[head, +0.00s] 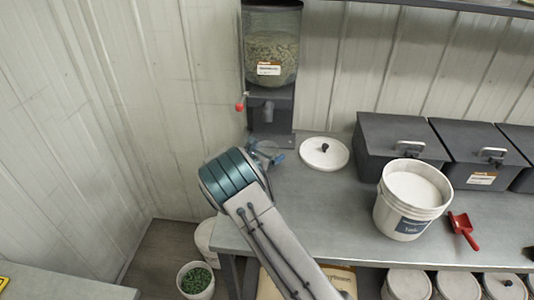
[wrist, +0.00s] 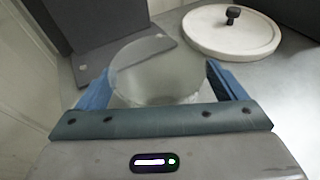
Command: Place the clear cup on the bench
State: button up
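The clear cup (wrist: 155,72) shows in the wrist view between the two blue fingers of my gripper (wrist: 160,88), which is shut on it. Its round rim faces the camera. In the head view my gripper (head: 267,155) is low over the left end of the grey bench (head: 310,195), just in front of the seed dispenser's base. There the cup is mostly hidden by my arm and fingers. I cannot tell whether the cup's bottom touches the bench.
The seed dispenser (head: 271,55) with a red-knobbed lever stands behind my gripper. A white lid (head: 324,154) lies close to its right. Further right are a white bucket (head: 411,198), dark bins (head: 403,145) and a red scoop (head: 463,230). A wall rises at left.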

jog(key=shift+r, duration=0.2)
jog(key=b+v, duration=0.2)
jog(key=v, duration=1)
jog(key=s+d+r+m+g, duration=0.3)
jog(key=s+d+m, duration=0.15)
jog(key=d, duration=0.25)
jog(key=s+d+r+m+g, duration=0.25)
jog(key=d+m, duration=0.25)
jog(key=d, duration=0.3)
jog(key=s+d+r+m+g, duration=0.3)
jog(key=s+d+r+m, duration=0.15)
jog(key=d, duration=0.25)
jog(key=s+d+r+m+y, duration=0.2)
jog(key=s+m, duration=0.6)
jog(key=s, duration=0.4)
jog(key=s+d+r+m+y, duration=0.1)
jog(key=s+d+m+y, duration=0.2)
jog(key=s+m+y, duration=0.2)
jog(key=s+m, duration=0.3)
jog(key=s, duration=0.4)
jog(key=shift+r+g, duration=0.35)
jog(key=shift+r, duration=0.05)
